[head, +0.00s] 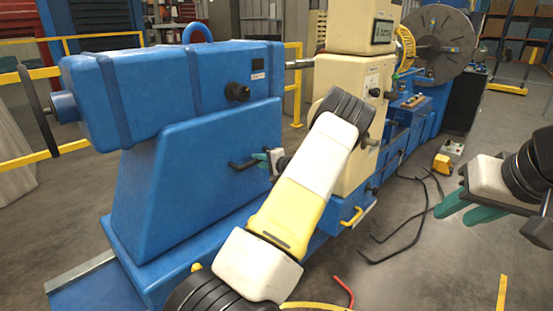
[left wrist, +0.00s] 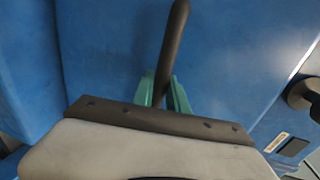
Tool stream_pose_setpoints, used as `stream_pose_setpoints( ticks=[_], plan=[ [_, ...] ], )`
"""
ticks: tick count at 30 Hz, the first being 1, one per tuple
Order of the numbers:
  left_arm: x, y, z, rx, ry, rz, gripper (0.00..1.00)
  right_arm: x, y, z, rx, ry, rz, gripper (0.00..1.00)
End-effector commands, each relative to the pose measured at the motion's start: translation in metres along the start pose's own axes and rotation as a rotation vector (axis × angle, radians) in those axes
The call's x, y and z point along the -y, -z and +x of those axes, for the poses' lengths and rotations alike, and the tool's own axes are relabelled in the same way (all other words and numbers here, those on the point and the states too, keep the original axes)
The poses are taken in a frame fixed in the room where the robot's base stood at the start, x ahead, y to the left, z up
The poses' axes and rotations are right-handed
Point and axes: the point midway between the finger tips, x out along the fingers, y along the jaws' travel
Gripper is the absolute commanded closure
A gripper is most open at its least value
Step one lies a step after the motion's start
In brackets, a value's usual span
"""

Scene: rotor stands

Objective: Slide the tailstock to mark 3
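The blue tailstock (head: 190,180) stands at the left in the head view, on a blue bed (head: 110,285). A black lever (head: 240,165) sticks out of its side, and it also shows in the left wrist view (left wrist: 174,35). My left gripper (head: 260,158) is at this lever. In the left wrist view its green fingers (left wrist: 163,92) lie close on both sides of the lever and appear shut on it. My right gripper (head: 465,207) is at the right, empty, its green fingers apart. The position marks cannot be made out.
A cream headstock column (head: 352,130) and a large grey disc (head: 440,45) stand behind the tailstock. Black cables (head: 415,235) and a yellow pedal box (head: 441,163) lie on the floor. Yellow rails (head: 35,158) run at the left. Floor at the lower right is mostly free.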

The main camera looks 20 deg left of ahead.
Motion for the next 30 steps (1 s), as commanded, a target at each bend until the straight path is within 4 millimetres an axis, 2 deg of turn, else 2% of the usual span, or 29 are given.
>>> stream_pose_setpoints(
  ticks=[1, 3, 4, 14, 17, 24, 30],
  plan=[
    [0.001, 0.008, -0.003, -0.017, -0.001, -0.002, 0.76, 0.0, 0.0, 0.0, 0.0, 0.0, 0.0, 0.64],
    [0.001, 0.007, -0.003, -0.015, -0.001, -0.002, 0.62, 0.0, 0.0, 0.0, 0.0, 0.0, 0.0, 0.64],
    [0.001, 0.006, -0.003, -0.014, -0.001, -0.002, 0.6, 0.0, 0.0, 0.0, 0.0, 0.0, 0.0, 0.64],
    [0.001, 0.004, -0.004, -0.008, -0.001, -0.001, 0.6, 0.0, 0.0, 0.0, 0.0, 0.0, 0.0, 0.64],
    [0.0, 0.004, -0.013, -0.009, -0.002, 0.0, 0.6, 0.0, 0.0, 0.0, 0.0, 0.0, 0.0, 0.64],
    [0.0, 0.005, -0.055, -0.012, -0.001, 0.0, 0.6, 0.0, 0.0, 0.0, 0.0, 0.0, 0.0, 0.64],
    [0.001, 0.005, -0.077, -0.011, -0.001, -0.001, 0.6, 0.0, 0.0, 0.0, 0.0, 0.0, 0.0, 0.64]
  ],
)
